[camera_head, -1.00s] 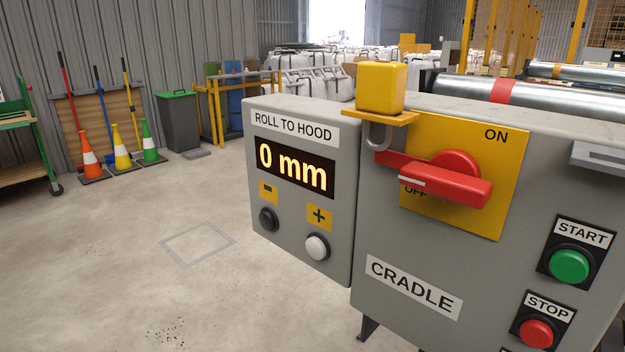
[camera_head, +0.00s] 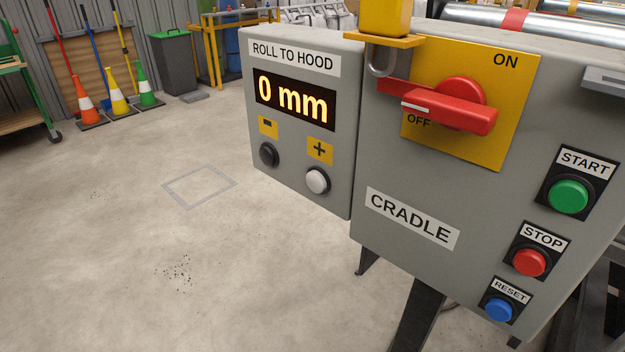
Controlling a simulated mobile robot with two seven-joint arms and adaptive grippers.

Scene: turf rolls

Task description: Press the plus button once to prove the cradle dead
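The plus button (camera_head: 317,181) is a white round button under a yellow plus label (camera_head: 320,150), on the grey roll-to-hood box (camera_head: 290,185). The display (camera_head: 293,104) above it reads 0 mm. A black minus button (camera_head: 268,155) is to its left. The cradle box (camera_head: 400,175) stands at the right. Its red rotary switch handle (camera_head: 450,108) lies nearly level, its left end beside the OFF mark. A padlock with a yellow body (camera_head: 385,16) hangs its shackle (camera_head: 381,60) near the handle's red tab. Neither of my grippers is in view.
Green start (camera_head: 568,196), red stop (camera_head: 530,262) and blue reset (camera_head: 498,310) buttons run down the cradle box's right side. The floor at left is open, with a marked square (camera_head: 200,186). Several cones, a dark bin (camera_head: 176,62) and a yellow rack stand behind.

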